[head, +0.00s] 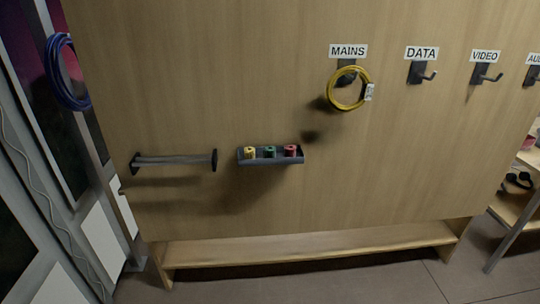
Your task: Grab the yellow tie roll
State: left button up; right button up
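The yellow tie roll (250,152) stands in a small dark tray (271,161) fixed to the wooden panel. It is the leftmost of three rolls in the tray. A green roll (269,151) is beside it in the middle and a red roll (290,150) is at the right end. Neither of my grippers shows in the head view.
A dark bar holder (175,160) sticks out left of the tray. A yellow cable coil (346,90) hangs on the MAINS hook above right. The DATA hook (420,73) and VIDEO hook (485,74) are empty. A low wooden bench (306,247) runs below.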

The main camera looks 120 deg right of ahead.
aim_at(249, 152)
jog(key=z, duration=3.85)
